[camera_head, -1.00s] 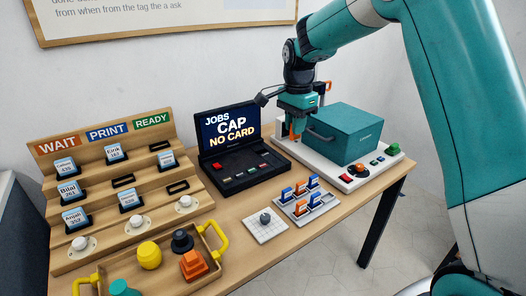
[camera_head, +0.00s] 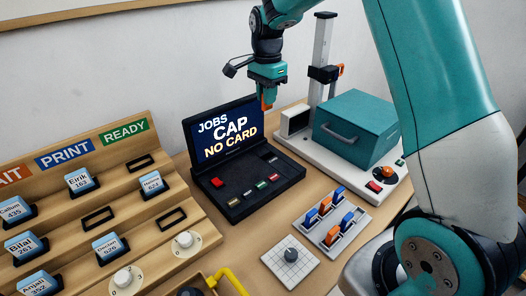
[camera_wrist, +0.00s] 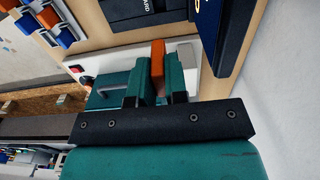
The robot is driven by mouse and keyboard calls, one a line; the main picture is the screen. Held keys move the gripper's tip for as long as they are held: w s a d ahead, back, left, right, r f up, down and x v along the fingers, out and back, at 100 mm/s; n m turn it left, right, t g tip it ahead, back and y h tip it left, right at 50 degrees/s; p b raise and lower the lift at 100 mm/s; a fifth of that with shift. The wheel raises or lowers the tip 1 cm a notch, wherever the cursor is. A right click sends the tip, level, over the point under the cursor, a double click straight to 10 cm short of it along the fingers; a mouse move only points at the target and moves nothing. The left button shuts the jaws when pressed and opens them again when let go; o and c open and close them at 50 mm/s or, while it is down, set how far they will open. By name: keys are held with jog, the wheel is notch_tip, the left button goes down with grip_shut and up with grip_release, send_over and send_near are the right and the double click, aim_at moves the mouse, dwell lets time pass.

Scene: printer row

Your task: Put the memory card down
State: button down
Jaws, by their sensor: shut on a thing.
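My gripper (camera_head: 267,92) is shut on an orange memory card (camera_head: 266,104), which points down and hangs in the air by the right edge of the console's screen in the head view. The wrist view shows the orange card (camera_wrist: 158,60) upright between the two teal fingers of my gripper (camera_wrist: 158,84). The screen (camera_head: 226,131) reads "JOBS CAP NO CARD". The black console (camera_head: 232,190) lies below it. A pale card tray (camera_head: 329,248) holds several blue and orange cards standing in its slots.
The printer with a teal box (camera_head: 352,128) and an upright column (camera_head: 322,50) stands right of the console. The stepped wooden rack (camera_head: 150,215) with labelled tags fills the left. Bare table lies between console and tray.

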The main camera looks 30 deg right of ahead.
send_near(268, 150)
notch_tip(268, 150, down, 2)
jog(key=s+a, duration=0.1)
jog(key=s, duration=0.2)
jog(key=shift+w+a+f, duration=0.15)
jog(key=shift+f, duration=1.2)
jog(key=shift+w+a+f, duration=0.1)
jog(key=shift+f, duration=1.25)
jog(key=shift+f, duration=0.2)
jog(key=c, duration=1.1)
grip_release()
jog(key=shift+c, duration=0.2)
jog(key=shift+r, duration=0.2)
